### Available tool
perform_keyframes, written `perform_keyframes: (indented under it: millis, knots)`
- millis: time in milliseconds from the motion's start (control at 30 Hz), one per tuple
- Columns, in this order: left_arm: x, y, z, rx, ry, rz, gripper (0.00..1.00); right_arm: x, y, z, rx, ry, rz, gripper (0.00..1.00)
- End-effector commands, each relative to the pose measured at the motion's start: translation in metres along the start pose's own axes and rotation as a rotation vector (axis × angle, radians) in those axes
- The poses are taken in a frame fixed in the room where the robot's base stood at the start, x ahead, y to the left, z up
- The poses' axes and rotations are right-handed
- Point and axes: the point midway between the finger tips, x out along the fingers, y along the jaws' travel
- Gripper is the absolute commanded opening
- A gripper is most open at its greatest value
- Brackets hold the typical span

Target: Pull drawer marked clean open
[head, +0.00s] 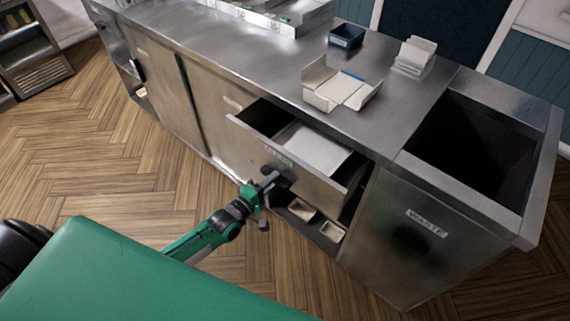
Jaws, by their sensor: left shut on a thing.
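A steel drawer (327,193) stands pulled out from the counter front, with a white stack or sheet (312,149) inside. A small label (278,156) is on its front; its lettering is too small to read surely. My left gripper (272,180) is at the middle of the drawer front, shut on the drawer's handle, which the jaws mostly hide. My right gripper is not in view.
The steel counter (225,60) carries an open white carton (341,88), a dark blue tray (346,36) and a white stack (414,56). A bin marked WASTE (427,223) stands to the right. Small trays (302,209) sit below the drawer. The wooden floor in front is clear.

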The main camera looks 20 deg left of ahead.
Motion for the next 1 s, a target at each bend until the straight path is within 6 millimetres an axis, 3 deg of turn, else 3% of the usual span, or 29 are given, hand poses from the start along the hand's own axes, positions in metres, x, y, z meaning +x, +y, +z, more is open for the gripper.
perform_keyframes:
  millis: [600,800,1000]
  knots:
    - [-0.162,0.000,0.000,0.000,-0.002,-0.006,0.00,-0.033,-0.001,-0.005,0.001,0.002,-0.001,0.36]
    - [-0.200,0.000,0.000,0.000,-0.001,-0.005,0.00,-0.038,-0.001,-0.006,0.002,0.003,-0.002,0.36]
    - [-0.222,0.000,0.000,0.000,-0.001,-0.002,0.00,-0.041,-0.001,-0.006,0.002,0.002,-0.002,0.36]
